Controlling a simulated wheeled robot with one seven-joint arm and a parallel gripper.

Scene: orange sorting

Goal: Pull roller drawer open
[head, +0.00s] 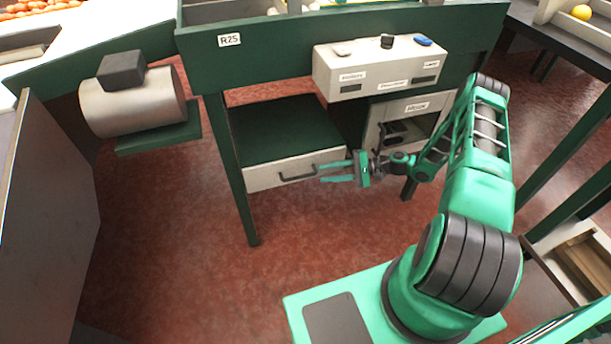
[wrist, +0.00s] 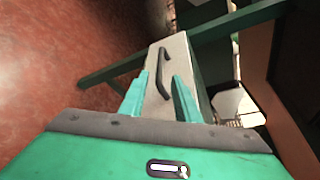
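The roller drawer (head: 264,175) is a light grey front with a dark bar handle (head: 298,174), set low under the green R25 bench. No label is readable on this front. My gripper (head: 322,172) is at the right end of the drawer front, its two green fingers pointing left toward the handle. In the wrist view my gripper (wrist: 158,98) has its fingers apart, with the handle (wrist: 163,74) showing beyond and between the tips. The drawer front (wrist: 178,55) also shows there. Nothing is held. I cannot tell whether a fingertip touches the front.
An open grey compartment (head: 410,108) is right of the drawer. A green bench leg (head: 232,180) stands left of the drawer, and a metal roller (head: 135,103) lies further left.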

